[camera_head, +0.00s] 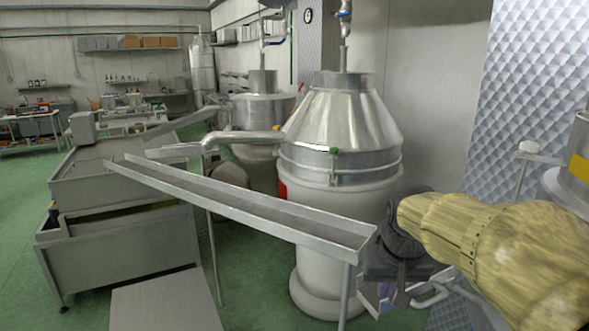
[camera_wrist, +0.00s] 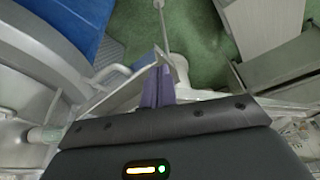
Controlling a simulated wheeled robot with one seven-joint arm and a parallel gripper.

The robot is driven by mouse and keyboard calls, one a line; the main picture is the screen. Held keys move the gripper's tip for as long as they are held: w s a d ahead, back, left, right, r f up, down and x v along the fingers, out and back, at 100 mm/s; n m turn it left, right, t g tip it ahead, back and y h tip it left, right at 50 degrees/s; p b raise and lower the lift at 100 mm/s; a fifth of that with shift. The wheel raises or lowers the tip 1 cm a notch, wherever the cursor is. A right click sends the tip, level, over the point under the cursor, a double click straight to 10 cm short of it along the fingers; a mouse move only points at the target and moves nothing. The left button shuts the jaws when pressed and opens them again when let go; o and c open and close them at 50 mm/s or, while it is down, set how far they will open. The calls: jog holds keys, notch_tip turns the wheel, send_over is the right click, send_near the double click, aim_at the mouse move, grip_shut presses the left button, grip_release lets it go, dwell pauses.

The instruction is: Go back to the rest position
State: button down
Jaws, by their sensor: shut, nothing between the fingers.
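My gripper shows in the wrist view (camera_wrist: 158,86) as two purple fingers close together, with nothing between them. In the head view my arm comes in from the right in a mottled yellow cover. Its dark wrist end points down in front of the white lower body of the steel separator (camera_head: 341,150), just right of the low end of the metal chute (camera_head: 240,205). The fingers are mostly hidden there. I cannot tell whether my arm touches the chute.
Steel tanks (camera_head: 120,250) stand at left, with a flat metal surface (camera_head: 165,303) at the bottom. A second separator (camera_head: 262,108) stands behind. A quilted metal wall panel (camera_head: 528,90) is at right. Green floor (camera_head: 245,285) is clear under the chute.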

jog(key=s+f, duration=0.4)
jog(key=f, duration=0.5)
jog(key=s+a+f+g, duration=0.1)
jog(key=s+f, duration=0.4)
jog(key=f, duration=0.4)
jog(key=shift+s+a+n, duration=0.2)
jog(key=shift+a+n, duration=0.05)
jog(key=shift+n, duration=0.05)
jog(key=shift+f, duration=0.15)
jog(key=shift+s+a, duration=0.15)
